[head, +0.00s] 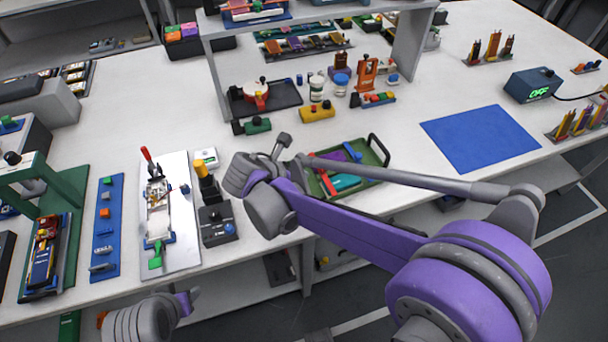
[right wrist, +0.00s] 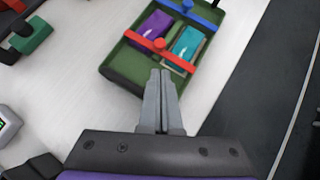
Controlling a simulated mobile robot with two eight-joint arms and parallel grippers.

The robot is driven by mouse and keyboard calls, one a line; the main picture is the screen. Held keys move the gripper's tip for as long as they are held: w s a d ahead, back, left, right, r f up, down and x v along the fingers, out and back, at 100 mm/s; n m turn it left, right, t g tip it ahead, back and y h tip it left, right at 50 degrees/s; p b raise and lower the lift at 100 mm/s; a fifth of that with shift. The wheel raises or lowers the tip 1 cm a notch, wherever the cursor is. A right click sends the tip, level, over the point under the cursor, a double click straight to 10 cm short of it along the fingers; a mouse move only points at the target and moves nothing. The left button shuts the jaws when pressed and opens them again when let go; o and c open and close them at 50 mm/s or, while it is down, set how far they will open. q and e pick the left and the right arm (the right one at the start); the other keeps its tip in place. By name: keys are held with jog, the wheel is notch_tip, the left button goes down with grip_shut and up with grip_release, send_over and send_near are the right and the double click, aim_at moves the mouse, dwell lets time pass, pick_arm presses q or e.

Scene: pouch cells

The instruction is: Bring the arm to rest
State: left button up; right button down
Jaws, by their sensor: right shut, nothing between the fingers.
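My right arm reaches in from the lower right of the head view, and its grey wrist hangs over the table's front part, left of the green tray (head: 373,172). In the right wrist view my right gripper (right wrist: 163,75) is shut, its two grey fingers together with nothing between them. The fingertips show in front of the green tray (right wrist: 122,78), which holds a purple pouch (right wrist: 150,33) and a teal pouch (right wrist: 187,43) under red and blue bars. I cannot tell the gap to the tray. A part of my left arm shows at the bottom left; its fingers are not seen.
A black box with a yellow-topped knob (head: 217,225) and a white fixture board (head: 182,262) stand left of my right wrist. A blue mat (head: 480,138) lies bare at the right.

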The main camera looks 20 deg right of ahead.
jog(key=shift+v, duration=0.75)
jog(key=s+d+f+m+y, duration=0.1)
jog(key=s+d+m+y, duration=0.1)
jog(key=s+m, duration=0.8)
jog(key=s+d+m+y+p, duration=0.1)
jog(key=s+m+y, duration=0.4)
jog(key=s+m, duration=0.5)
jog(key=d+m, duration=0.1)
jog(key=m, duration=0.3)
jog(key=shift+s+f+m+y, duration=0.15)
jog(key=shift+f+m+y, duration=0.15)
jog(key=shift+f, duration=0.1)
